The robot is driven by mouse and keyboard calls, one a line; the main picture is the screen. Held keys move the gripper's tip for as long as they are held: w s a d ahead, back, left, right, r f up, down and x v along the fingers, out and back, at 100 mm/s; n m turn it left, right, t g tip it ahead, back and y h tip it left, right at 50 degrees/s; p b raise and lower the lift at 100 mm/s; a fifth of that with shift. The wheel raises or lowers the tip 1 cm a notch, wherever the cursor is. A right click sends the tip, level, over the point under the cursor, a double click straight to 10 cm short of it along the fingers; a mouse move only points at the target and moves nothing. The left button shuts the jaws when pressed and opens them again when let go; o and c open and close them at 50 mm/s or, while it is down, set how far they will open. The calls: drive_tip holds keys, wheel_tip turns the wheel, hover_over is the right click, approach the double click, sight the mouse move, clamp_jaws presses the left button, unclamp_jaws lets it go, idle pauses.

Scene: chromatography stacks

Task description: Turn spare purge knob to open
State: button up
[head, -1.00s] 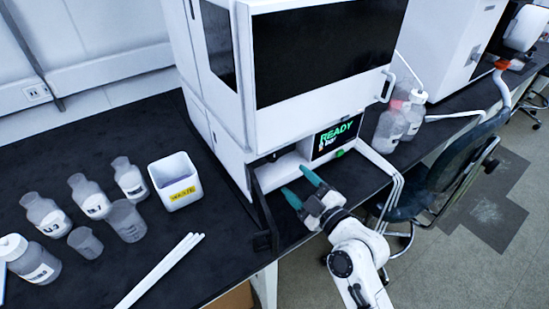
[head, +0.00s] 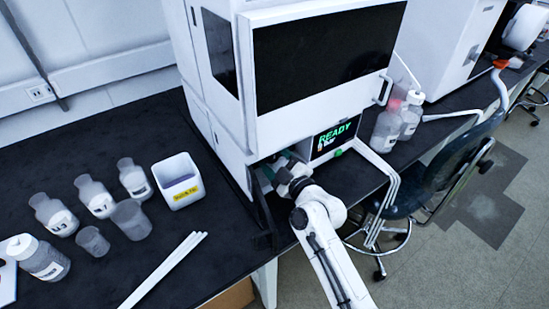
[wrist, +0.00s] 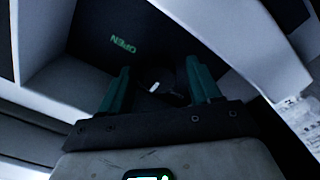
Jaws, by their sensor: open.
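In the wrist view, a dark round purge knob (wrist: 150,76) with a small white mark sits inside a dim white recess. A green OPEN label (wrist: 123,44) is on the dark panel beyond it, up and left of the knob. My gripper (wrist: 158,82) is open, with one teal finger on each side of the knob; I cannot tell whether either touches it. In the head view, my gripper (head: 279,168) reaches into the bay under the white instrument (head: 225,165). The knob is hidden there.
The bay's side wall and a dark open door (head: 263,212) are close to my gripper's left. A READY screen (head: 333,137) is to its right.

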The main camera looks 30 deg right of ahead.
drive_tip(key=shift+c, duration=0.3)
drive_tip(key=c, duration=1)
drive_tip(key=shift+m, duration=0.4)
drive_tip(key=m+b, duration=0.1)
drive_tip(key=m, duration=0.2)
drive_tip(key=shift+m, duration=0.4)
drive_tip(key=m, duration=0.9)
drive_tip(key=shift+p, duration=0.35)
drive_tip(key=m+p, duration=0.1)
drive_tip(key=m, duration=0.3)
drive_tip(key=shift+d, duration=0.1)
drive_tip(key=shift+m, duration=0.3)
